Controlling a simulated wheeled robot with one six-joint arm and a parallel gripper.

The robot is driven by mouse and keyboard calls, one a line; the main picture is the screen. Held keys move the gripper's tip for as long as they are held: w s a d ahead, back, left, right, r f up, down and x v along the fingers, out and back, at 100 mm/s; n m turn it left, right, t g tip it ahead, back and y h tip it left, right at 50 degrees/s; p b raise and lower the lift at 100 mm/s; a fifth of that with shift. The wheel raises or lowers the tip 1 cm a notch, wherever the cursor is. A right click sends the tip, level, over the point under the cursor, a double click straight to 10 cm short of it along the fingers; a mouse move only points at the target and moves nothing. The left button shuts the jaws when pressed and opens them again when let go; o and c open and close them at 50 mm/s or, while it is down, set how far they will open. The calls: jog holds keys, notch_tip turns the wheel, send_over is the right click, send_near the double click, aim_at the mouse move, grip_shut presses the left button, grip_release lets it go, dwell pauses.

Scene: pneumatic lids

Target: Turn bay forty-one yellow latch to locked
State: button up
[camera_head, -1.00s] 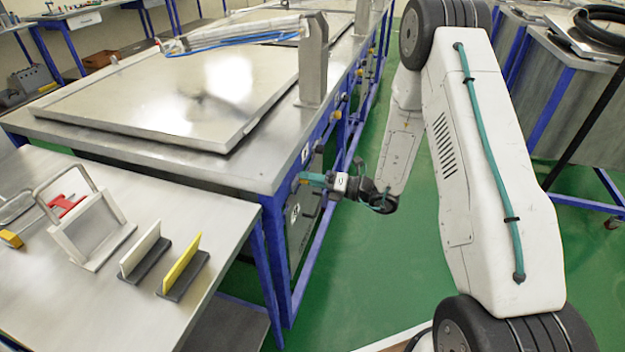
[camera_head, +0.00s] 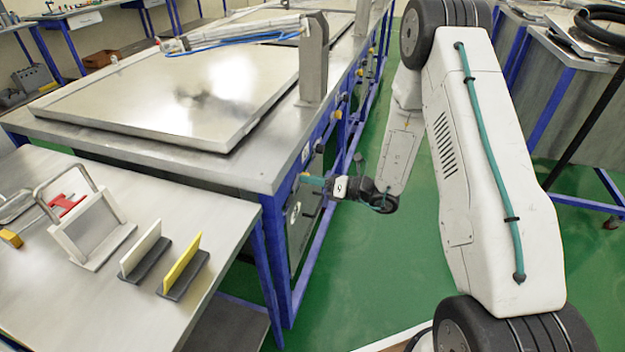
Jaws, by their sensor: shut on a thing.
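My gripper (camera_head: 311,182) reaches left from my arm to the side panel (camera_head: 301,222) of the lidded bench. Its teal fingers are shut at the upper part of that panel, beside the blue frame. The yellow latch is hidden behind the fingers, so I cannot read its angle. A round white label (camera_head: 295,214) sits on the panel just below the fingers; its number is too small to read. The large metal lid (camera_head: 130,95) lies nearly flat on the bench top above.
A side table (camera_head: 60,290) at front left holds a framed handle stand (camera_head: 92,235), a white plate (camera_head: 143,250) and a yellow plate (camera_head: 183,262) on dark bases. More yellow knobs line the bench further back. Green floor (camera_head: 375,285) is clear between the benches.

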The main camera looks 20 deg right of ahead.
jog(key=n, duration=1.4)
jog(key=shift+s, duration=0.1)
dwell(0.4)
jog(key=o, duration=1)
jog(key=shift+c, duration=0.2)
jog(key=v, duration=0.7)
jog(key=shift+s+d, duration=0.25)
jog(key=shift+s, duration=0.05)
